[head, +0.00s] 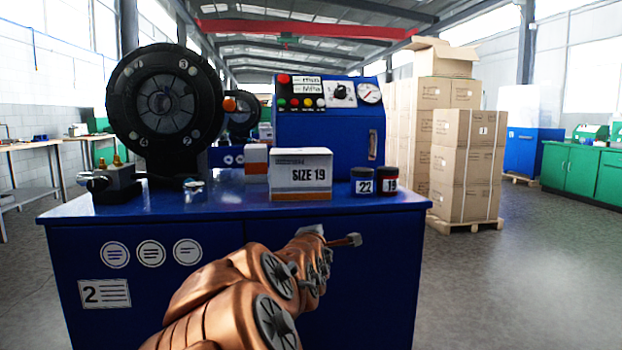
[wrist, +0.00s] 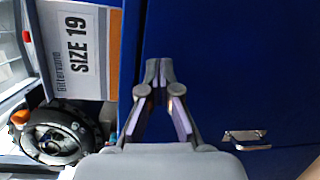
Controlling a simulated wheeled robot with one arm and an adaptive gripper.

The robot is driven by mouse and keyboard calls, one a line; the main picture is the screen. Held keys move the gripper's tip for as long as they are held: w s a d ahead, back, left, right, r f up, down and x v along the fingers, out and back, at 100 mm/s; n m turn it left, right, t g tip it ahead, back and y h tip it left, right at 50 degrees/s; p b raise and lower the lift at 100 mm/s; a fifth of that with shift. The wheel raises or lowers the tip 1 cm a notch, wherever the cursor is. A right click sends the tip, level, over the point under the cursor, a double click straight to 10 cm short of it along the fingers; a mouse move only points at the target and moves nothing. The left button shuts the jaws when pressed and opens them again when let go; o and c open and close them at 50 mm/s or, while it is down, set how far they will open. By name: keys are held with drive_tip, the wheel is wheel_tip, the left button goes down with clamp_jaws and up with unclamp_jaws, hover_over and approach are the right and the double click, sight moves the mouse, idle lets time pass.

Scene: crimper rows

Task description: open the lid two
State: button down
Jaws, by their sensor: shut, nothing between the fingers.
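The number 2 label (head: 104,293) is on the lower left front of the blue crimper cabinet (head: 240,230). I cannot tell which part is lid two. My gripper (wrist: 159,72) is shut and empty in the wrist view, its fingertips together in front of a plain blue surface. A metal handle (wrist: 246,139) is on that surface, right of the fingers and apart from them. In the head view my arm reaches up along the cabinet front, its end just below the worktop edge; the fingertips are not clear there.
The SIZE 19 box (head: 300,175) stands on the worktop, with jars labelled 22 (head: 362,180) and 19 (head: 387,179) to its right. The black crimping head (head: 164,101) is at left, the blue control box (head: 330,125) behind. Stacked cartons (head: 467,165) stand at right beyond open floor.

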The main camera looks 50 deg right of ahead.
drive_tip(key=d+r+n+t+h+b, duration=0.2)
drive_tip(key=d+r+n+t+h, duration=0.15)
drive_tip(key=d+r+n, duration=0.35)
drive_tip(key=n+t+b, duration=0.6)
drive_tip(key=n+t, duration=0.1)
drive_tip(key=n, duration=0.4)
approach(309, 154)
drive_tip(key=shift+h, duration=0.25)
drive_tip(key=shift+w+d+f+p+x, duration=0.1)
drive_tip(key=shift+w+f+p+x, duration=0.05)
drive_tip(key=shift+p+x, duration=0.9)
drive_tip(key=shift+w+d+f+p+x, duration=0.15)
drive_tip(key=shift+p+x, duration=0.6)
drive_tip(key=shift+x, duration=0.5)
drive_tip(key=shift+w+f+p+x, duration=0.1)
drive_tip(key=shift+f+p+x, duration=0.05)
drive_tip(key=shift+p+x, duration=0.9)
drive_tip(key=shift+r, duration=0.2)
drive_tip(key=shift+r+g+p, duration=0.25)
drive_tip(key=shift+r+p, duration=0.1)
drive_tip(key=shift+p, duration=0.45)
